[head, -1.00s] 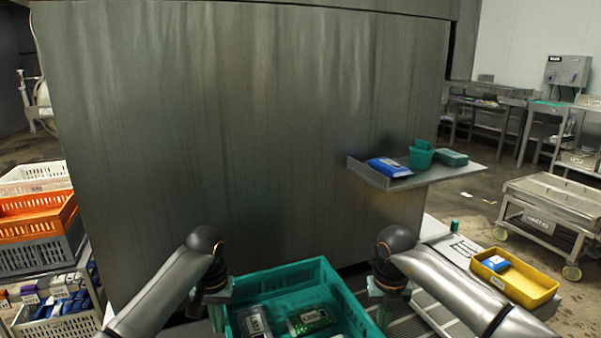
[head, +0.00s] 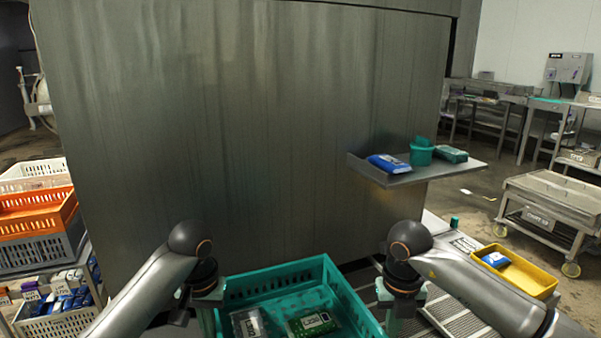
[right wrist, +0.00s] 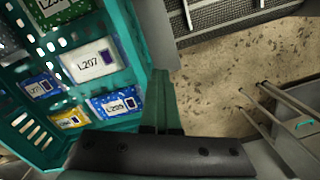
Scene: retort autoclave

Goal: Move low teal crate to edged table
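The low teal crate (head: 275,277) is in front of me at the bottom of the head view, its near part cut off by the frame. It holds several labelled packs, among them a green one (head: 312,324) and a white one (right wrist: 88,66). My left gripper (head: 206,318) points down beside the crate's left wall; its fingers are too unclear to read. My right gripper (head: 393,322) points down beside the right wall. In the right wrist view its fingers (right wrist: 164,88) are close together, next to the crate wall, with nothing visible between them. The edged table cannot be clearly identified.
A large steel cabinet (head: 240,130) fills the space ahead. A shelf (head: 430,174) with small packs juts from it. A yellow tray (head: 530,283) lies at right, near a wheeled cart (head: 550,205). Stacked crates (head: 35,222) stand at left.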

